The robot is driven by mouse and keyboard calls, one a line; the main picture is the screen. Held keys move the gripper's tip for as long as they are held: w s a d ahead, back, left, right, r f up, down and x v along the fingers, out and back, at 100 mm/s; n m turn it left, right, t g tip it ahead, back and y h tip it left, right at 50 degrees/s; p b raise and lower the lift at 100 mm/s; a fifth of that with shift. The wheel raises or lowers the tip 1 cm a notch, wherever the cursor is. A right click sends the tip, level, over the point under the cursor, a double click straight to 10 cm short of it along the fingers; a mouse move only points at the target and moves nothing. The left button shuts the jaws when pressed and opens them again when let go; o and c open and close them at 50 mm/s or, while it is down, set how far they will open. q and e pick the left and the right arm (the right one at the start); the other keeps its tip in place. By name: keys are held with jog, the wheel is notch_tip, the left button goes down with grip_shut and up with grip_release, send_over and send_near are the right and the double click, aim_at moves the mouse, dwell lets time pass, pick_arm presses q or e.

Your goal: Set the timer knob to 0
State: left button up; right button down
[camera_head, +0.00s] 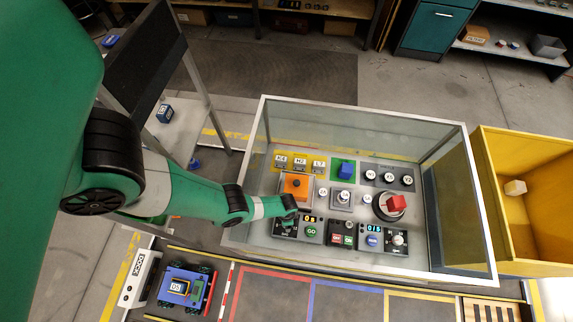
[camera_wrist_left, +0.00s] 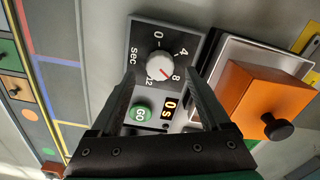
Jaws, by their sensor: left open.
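The timer panel is dark, with a round white timer knob (camera_wrist_left: 158,66) and a dial marked 0, 4, 8, 12 and "sec". My left gripper (camera_wrist_left: 160,80) is open. Its two fingertips lie either side of the knob in the wrist view; I cannot tell whether they touch it. In the head view my left gripper (camera_head: 290,212) is over the timer panel and hides most of the knob. My right gripper is not in view.
An orange box with a black knob (camera_wrist_left: 270,100) stands close beside the timer panel. A clear-walled enclosure (camera_head: 263,125) surrounds the bench controls.

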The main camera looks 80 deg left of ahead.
pick_arm(q)
notch_tip(320, 180, down, 3)
jog(key=shift+f+b, duration=0.1)
jog(key=shift+b, duration=0.75)
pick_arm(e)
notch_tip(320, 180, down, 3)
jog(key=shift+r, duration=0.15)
pick_arm(q)
grip_shut()
